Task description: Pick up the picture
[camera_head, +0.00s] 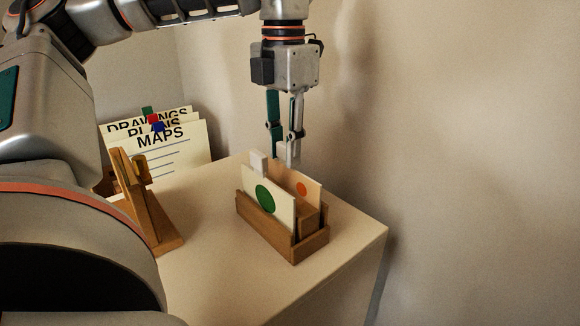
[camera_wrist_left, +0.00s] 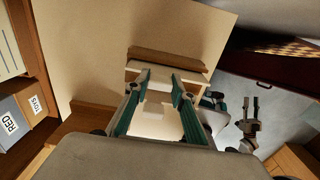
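Two cream picture cards stand in a small wooden holder (camera_head: 268,226) on the pale table. The front card (camera_head: 268,196) has a green dot, and the card behind it (camera_head: 304,188) has an orange dot. A white tab (camera_head: 259,163) rises at the left end of the cards. My left gripper (camera_head: 285,157) points down over the back of the holder, its fingers apart. In the left wrist view the left gripper (camera_wrist_left: 160,77) shows a gap between its fingers, with a pale piece between or below them; I cannot tell whether they touch it. A small gripper, seemingly my right one (camera_wrist_left: 250,112), shows there too.
A wooden stand (camera_head: 147,205) is left of the holder. Behind it are large sheets labelled MAPS (camera_head: 170,150), PLANS and DRAWINGS. The wall is close behind the holder. The table's front right is clear up to its edge (camera_head: 384,232). A grey box marked RED (camera_wrist_left: 12,126) shows in the wrist view.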

